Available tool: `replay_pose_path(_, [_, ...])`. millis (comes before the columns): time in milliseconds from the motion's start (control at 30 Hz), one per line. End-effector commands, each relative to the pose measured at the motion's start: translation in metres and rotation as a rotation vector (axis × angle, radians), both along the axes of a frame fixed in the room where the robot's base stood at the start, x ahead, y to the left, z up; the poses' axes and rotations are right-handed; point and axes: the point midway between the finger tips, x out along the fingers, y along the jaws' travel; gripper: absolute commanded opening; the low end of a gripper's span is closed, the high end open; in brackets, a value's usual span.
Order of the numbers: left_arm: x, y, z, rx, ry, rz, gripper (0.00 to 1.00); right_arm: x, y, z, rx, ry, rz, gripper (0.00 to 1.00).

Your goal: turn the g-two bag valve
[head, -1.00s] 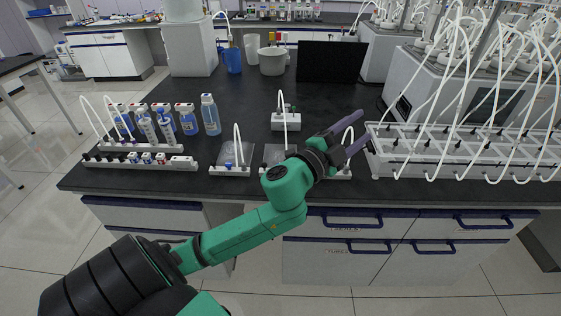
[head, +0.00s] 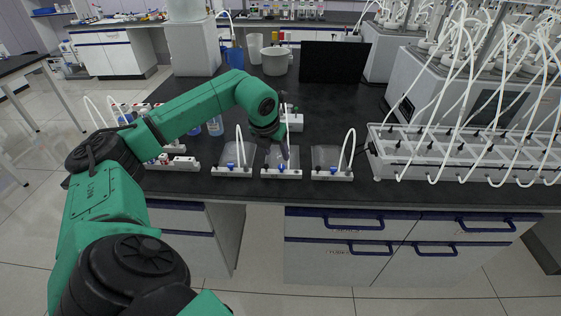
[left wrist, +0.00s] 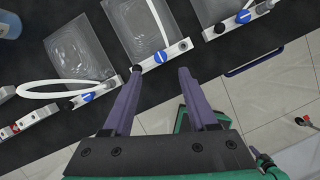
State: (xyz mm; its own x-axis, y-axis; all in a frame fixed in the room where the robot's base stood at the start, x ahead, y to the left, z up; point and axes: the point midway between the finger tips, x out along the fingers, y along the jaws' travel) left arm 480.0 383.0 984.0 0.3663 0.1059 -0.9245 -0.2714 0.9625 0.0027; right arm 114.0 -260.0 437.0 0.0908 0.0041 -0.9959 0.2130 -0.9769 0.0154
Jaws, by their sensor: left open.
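Three clear gas bags on white bases with blue valves stand in a row near the bench's front edge. The middle bag (left wrist: 150,30) has its blue valve (left wrist: 160,57) on the white strip along its front; it also shows in the head view (head: 280,168). I cannot read a g-two label. My left gripper (head: 284,153) points down over the middle bag. In the left wrist view the left gripper (left wrist: 160,73) is open and empty, with the middle valve just beyond and between its fingertips, apparently not touched. My right gripper is not in view.
The left bag's valve (left wrist: 87,97) and the right bag's valve (left wrist: 243,16) flank the middle one. A white tube (left wrist: 40,88) arches near the left bag. A large white rack with tubes (head: 460,160) stands at right. Bottles stand at left, partly behind my arm.

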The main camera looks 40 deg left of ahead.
Motion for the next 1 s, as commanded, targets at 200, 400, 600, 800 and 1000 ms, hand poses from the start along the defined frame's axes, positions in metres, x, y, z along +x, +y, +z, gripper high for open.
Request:
replay_pose_path(200, [0.020, 0.004, -0.048, -0.003, 0.002, -0.001, 0.59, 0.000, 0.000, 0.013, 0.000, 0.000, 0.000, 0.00])
replay_pose_path(400, [0.028, 0.007, -0.068, -0.002, -0.002, -0.003, 0.59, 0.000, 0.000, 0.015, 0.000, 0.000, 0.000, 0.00])
replay_pose_path(600, [0.028, 0.007, -0.069, -0.001, -0.001, -0.003, 0.59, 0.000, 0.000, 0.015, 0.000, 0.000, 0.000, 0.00])
replay_pose_path(800, [0.028, 0.007, -0.069, -0.002, -0.002, -0.003, 0.00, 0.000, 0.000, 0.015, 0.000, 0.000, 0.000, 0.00])
replay_pose_path(1000, [0.028, 0.007, -0.069, -0.001, -0.001, -0.006, 0.00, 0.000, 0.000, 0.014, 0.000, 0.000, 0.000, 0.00])
